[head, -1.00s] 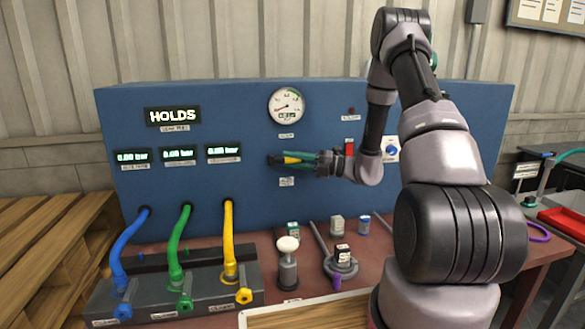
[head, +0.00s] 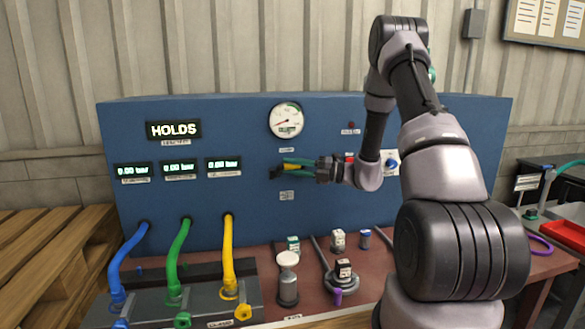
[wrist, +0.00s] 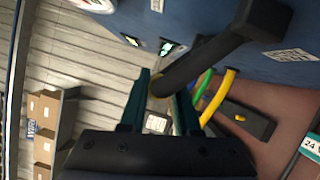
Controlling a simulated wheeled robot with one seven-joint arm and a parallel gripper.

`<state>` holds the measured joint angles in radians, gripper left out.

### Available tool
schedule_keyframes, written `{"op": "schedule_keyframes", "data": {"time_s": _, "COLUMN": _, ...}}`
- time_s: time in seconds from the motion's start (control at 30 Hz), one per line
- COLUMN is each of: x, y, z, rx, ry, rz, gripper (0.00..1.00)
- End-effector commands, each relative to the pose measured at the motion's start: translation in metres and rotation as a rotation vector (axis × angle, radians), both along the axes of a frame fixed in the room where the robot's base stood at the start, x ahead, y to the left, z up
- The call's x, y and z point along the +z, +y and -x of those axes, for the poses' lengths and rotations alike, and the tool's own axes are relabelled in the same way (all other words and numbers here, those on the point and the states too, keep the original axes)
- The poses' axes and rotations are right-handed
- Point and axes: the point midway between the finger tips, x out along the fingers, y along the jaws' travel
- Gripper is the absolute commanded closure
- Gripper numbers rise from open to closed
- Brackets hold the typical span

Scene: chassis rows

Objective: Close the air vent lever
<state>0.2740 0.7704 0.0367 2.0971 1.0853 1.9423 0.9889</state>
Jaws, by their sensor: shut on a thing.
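The air vent lever (head: 275,173) is a dark handle on the blue panel, below the round gauge, with yellow showing at its end. My gripper (head: 291,167) has teal fingers and points left along the panel, with the yellow part between them. In the wrist view the lever (wrist: 210,55) is a thick black bar running from a block on the panel down to the left. Its yellow-rimmed end lies between my gripper's fingertips (wrist: 163,85). My gripper is shut on the lever; the exact finger contact is partly hidden.
The blue panel (head: 250,115) carries a HOLDS display (head: 174,129), a gauge (head: 286,120) and several bar readouts. Blue, green and yellow hoses (head: 228,255) run down at the left. A white-topped cylinder (head: 288,275) and small labelled blocks stand on the red bench below.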

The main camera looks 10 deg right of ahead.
Motion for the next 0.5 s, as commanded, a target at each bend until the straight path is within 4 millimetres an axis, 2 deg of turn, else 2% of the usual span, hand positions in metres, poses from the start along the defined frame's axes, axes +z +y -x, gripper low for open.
{"op": "schedule_keyframes", "data": {"time_s": 0.07, "x": 0.0056, "y": 0.0040, "z": -0.0026, "rx": 0.002, "ry": -0.008, "rz": -0.012, "gripper": 1.00}}
{"op": "schedule_keyframes", "data": {"time_s": 0.1, "x": 0.0059, "y": 0.0040, "z": -0.0026, "rx": 0.002, "ry": -0.008, "rz": -0.012, "gripper": 0.58}}
{"op": "schedule_keyframes", "data": {"time_s": 0.13, "x": 0.0059, "y": 0.0040, "z": -0.0026, "rx": 0.002, "ry": -0.008, "rz": -0.012, "gripper": 0.46}}
{"op": "schedule_keyframes", "data": {"time_s": 0.17, "x": 0.0058, "y": 0.0040, "z": -0.0027, "rx": 0.002, "ry": -0.008, "rz": -0.012, "gripper": 0.42}}
{"op": "schedule_keyframes", "data": {"time_s": 0.5, "x": 0.0032, "y": 0.0043, "z": -0.0011, "rx": 0.005, "ry": -0.005, "rz": -0.008, "gripper": 0.42}}
